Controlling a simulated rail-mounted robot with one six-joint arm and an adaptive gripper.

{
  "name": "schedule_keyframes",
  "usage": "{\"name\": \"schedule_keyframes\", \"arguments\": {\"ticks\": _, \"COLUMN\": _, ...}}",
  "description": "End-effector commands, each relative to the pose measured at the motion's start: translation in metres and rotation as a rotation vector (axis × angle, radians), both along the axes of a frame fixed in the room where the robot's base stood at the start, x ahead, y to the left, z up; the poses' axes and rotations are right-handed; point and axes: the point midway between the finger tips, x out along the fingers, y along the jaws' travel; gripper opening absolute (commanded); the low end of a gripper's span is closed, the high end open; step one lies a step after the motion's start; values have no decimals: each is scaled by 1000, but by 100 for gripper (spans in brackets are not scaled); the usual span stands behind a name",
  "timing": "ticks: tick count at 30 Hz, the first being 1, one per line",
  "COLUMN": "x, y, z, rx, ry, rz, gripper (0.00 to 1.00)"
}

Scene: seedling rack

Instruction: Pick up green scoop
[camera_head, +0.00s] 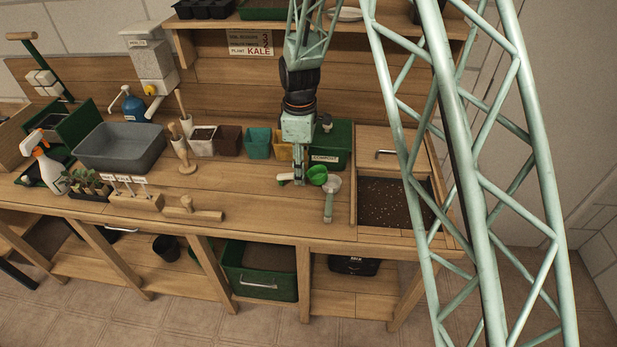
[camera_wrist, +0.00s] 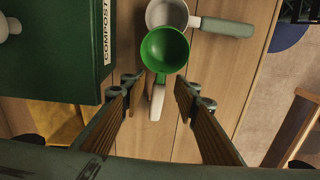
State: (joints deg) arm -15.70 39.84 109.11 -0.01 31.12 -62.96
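My gripper (camera_head: 299,179) hangs down over the handle in the head view. In the wrist view my gripper (camera_wrist: 160,92) is open, one finger on each side of the handle, with a visible gap on both sides. I cannot tell how far above the bench the fingertips are.
A grey scoop with a green handle (camera_wrist: 227,27) lies right beside the green bowl. The green compost box (camera_head: 340,137) stands close behind. A soil bin (camera_head: 395,233) is sunk in the bench at right.

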Motion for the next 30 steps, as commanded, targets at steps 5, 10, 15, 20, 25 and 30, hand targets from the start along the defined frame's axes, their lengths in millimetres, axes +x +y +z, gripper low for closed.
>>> {"name": "schedule_keyframes", "arguments": {"ticks": 5, "x": 0, "y": 0, "z": -17, "rx": 0, "ry": 0, "rz": 0, "gripper": 28}}
{"name": "schedule_keyframes", "arguments": {"ticks": 10, "x": 0, "y": 0, "z": -23, "rx": 0, "ry": 0, "rz": 0, "gripper": 28}}
{"name": "schedule_keyframes", "arguments": {"ticks": 15, "x": 0, "y": 0, "z": -22, "rx": 1, "ry": -1, "rz": 0, "gripper": 28}}
{"name": "schedule_keyframes", "arguments": {"ticks": 20, "x": 0, "y": 0, "z": -22, "rx": 1, "ry": -1, "rz": 0, "gripper": 28}}
{"name": "schedule_keyframes", "arguments": {"ticks": 25, "x": 0, "y": 0, "z": -22, "rx": 1, "ry": -1, "rz": 0, "gripper": 28}}
{"name": "schedule_keyframes", "arguments": {"ticks": 30, "x": 1, "y": 0, "z": -22, "rx": 1, "ry": -1, "rz": 0, "gripper": 15}}
